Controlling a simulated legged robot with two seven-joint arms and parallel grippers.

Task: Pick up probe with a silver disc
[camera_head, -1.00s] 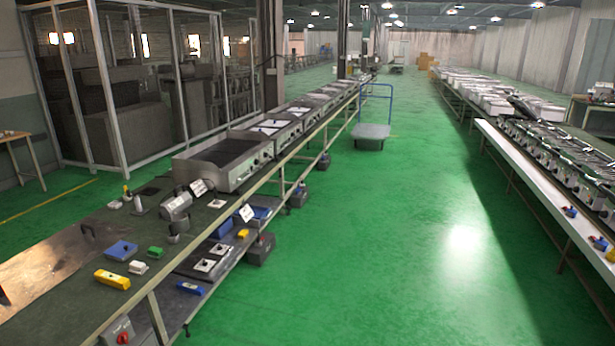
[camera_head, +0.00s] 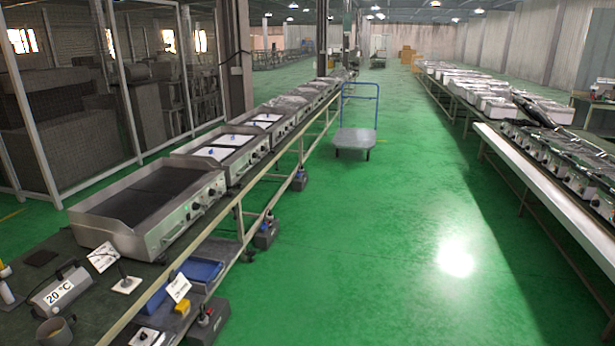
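No gripper of mine shows in the head view. I cannot make out for certain which item is the probe with a silver disc. A small item with a dark upright handle on a pale square plate (camera_head: 126,284) stands on the left bench (camera_head: 95,318). A pale upright item with a yellow top (camera_head: 7,288) is cut by the left picture edge. A grey metal device labelled 20 °C (camera_head: 60,290) and a round grey cup-like item (camera_head: 55,332) stand between them at the lower left.
A steel griddle unit (camera_head: 150,208) stands on the bench, with more units behind. A lower shelf holds a blue bin (camera_head: 200,270) and a yellow block (camera_head: 182,307). The green aisle (camera_head: 370,240) is clear up to a trolley (camera_head: 355,138). Another line of benches (camera_head: 560,205) runs right.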

